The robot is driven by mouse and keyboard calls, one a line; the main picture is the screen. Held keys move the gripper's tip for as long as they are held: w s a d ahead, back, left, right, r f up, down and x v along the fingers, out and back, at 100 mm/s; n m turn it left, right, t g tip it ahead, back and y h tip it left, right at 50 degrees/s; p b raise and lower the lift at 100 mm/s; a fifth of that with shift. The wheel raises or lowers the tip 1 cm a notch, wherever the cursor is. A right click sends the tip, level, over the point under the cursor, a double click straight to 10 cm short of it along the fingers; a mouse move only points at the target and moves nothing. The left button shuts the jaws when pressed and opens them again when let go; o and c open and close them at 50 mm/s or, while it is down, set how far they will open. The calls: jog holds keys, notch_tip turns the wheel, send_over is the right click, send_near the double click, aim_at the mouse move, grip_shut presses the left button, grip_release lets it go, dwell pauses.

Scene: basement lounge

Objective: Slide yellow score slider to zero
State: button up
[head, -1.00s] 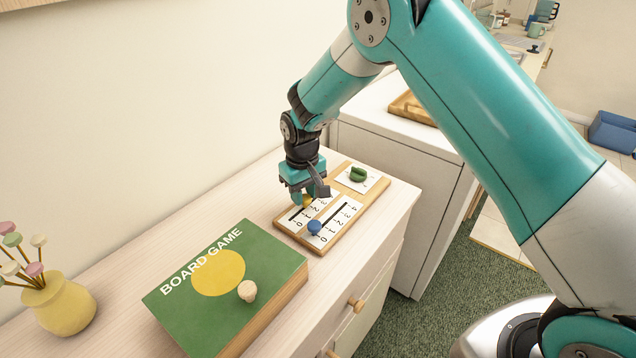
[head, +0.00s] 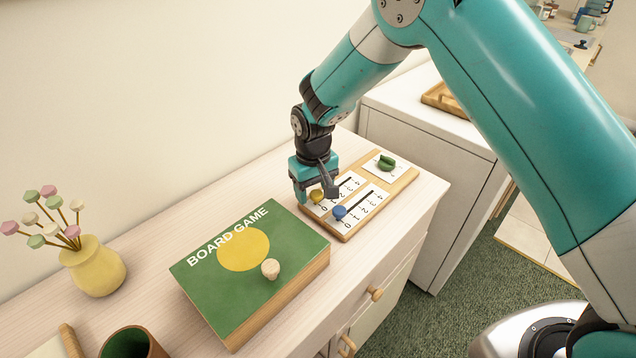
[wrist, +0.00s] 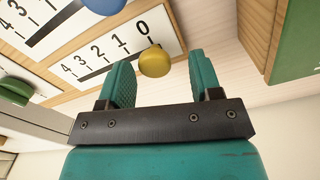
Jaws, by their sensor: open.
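The yellow slider knob (head: 316,196) is at the 0 end of its scale on the wooden score board (head: 344,236). In the wrist view the yellow knob (wrist: 154,61) sits beside the 0, at the end of the black slot. My gripper (head: 315,190) is open and low over that end of the board. In the wrist view the fingertips of my gripper (wrist: 163,70) stand apart behind the knob, which appears nearer the left finger. I cannot tell whether that finger touches it. The blue slider knob (head: 339,212) is on the neighbouring scale, near its 0 end.
A green board game box (head: 290,240) with a pale knob lies left of the board. A green knob (head: 387,162) is at the board's far end. A yellow vase (head: 93,268) and a brown cup (head: 130,343) stand further left. The wall is behind.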

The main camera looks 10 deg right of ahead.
aim_at(314, 193)
notch_tip(314, 193, up, 17)
jog(key=b, duration=0.1)
jog(key=shift+r+b, duration=0.2)
jog(key=shift+b, duration=0.15)
jog(key=s+d+r+n+y, duration=0.1)
jog(key=s+d+r+y, duration=0.1)
jog(key=s, duration=1.2)
jog(key=s+d+r+n+y, duration=0.2)
jog(key=s+r, duration=0.1)
jog(key=s, duration=1.2)
jog(key=shift+s+d+r, duration=0.15)
jog(key=shift+s+d, duration=0.05)
jog(key=shift+d, duration=0.2)
dwell(0.7)
